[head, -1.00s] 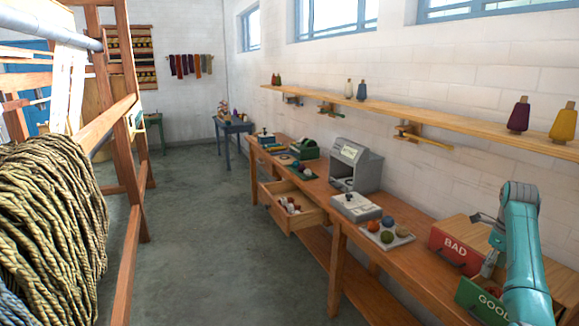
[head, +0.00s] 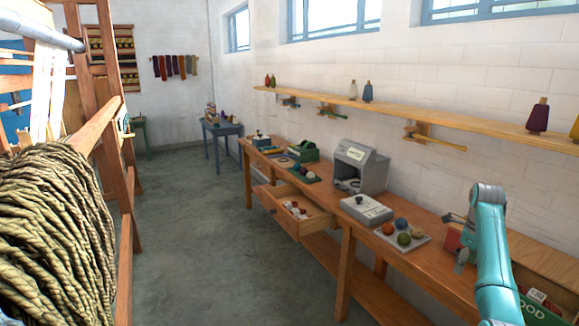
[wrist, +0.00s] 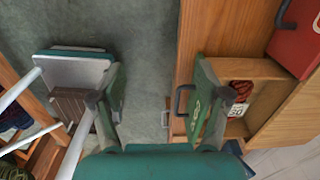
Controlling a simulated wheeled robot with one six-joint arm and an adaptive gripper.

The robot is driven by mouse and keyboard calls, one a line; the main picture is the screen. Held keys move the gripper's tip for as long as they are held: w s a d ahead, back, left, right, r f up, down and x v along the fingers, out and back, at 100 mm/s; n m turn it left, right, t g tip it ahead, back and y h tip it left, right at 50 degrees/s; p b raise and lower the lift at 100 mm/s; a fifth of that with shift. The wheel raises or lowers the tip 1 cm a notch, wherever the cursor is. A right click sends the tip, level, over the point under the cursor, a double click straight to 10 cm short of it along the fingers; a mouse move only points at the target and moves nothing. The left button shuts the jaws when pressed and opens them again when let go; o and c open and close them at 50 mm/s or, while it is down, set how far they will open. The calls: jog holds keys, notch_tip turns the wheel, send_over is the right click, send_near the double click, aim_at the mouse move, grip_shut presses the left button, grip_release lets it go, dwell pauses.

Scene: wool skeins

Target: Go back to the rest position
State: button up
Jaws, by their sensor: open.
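My gripper (wrist: 162,105) is open in the wrist view. Its fingers are wide apart with bare floor showing between them, and nothing is held. The right finger overlaps the open green GOOD drawer in that picture. The GOOD drawer (head: 541,309) also shows at the lower right of the head view, partly behind my teal arm. A dark red item with a pale label (wrist: 241,90) lies inside the open drawer in the wrist view, partly covered by the finger. In the head view the gripper is mostly hidden by my arm.
The red BAD drawer (wrist: 298,38) sits beside the GOOD drawer. The long workbench (head: 405,263) carries a tray of yarn balls (head: 418,240), a scale (head: 366,209) and a grey booth (head: 361,167). An open wooden drawer (head: 303,224) juts into the aisle. The floor (head: 215,250) is clear.

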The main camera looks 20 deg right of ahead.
jog(key=w+a+f+n+t+h, duration=0.1)
jog(key=a+f+n, duration=0.3)
jog(key=a+f, duration=0.65)
jog(key=w+a+f+n+t+h, duration=0.15)
jog(key=a+f+n, duration=0.35)
jog(key=f, duration=1)
jog(key=s+a+f+n+t, duration=0.25)
jog(key=s+a+f, duration=0.2)
jog(key=a, duration=0.55)
jog(key=s+a+f+n+t, duration=0.1)
jog(key=s+a+f+n, duration=0.4)
jog(key=a, duration=0.5)
jog(key=s+a+r+n+t, duration=0.2)
jog(key=s+a+n, duration=0.2)
jog(key=s+a, duration=0.35)
jog(key=s+a+r+n+t, duration=0.2)
jog(key=s+a+n, duration=0.2)
jog(key=s+a, duration=0.4)
jog(key=s+a+r+n+t+y, duration=0.1)
jog(key=s+a+r+n+t, duration=0.1)
jog(key=s+r+n, duration=0.3)
jog(key=s+a+r+n+t+y, duration=0.1)
jog(key=s+a+r+n, duration=0.3)
jog(key=s+r, duration=0.9)
notch_tip(320, 180, up, 5)
jog(key=shift+a+r+n+t+y, duration=0.15)
jog(key=shift+n+t+y, duration=0.2)
jog(key=shift+t, duration=0.45)
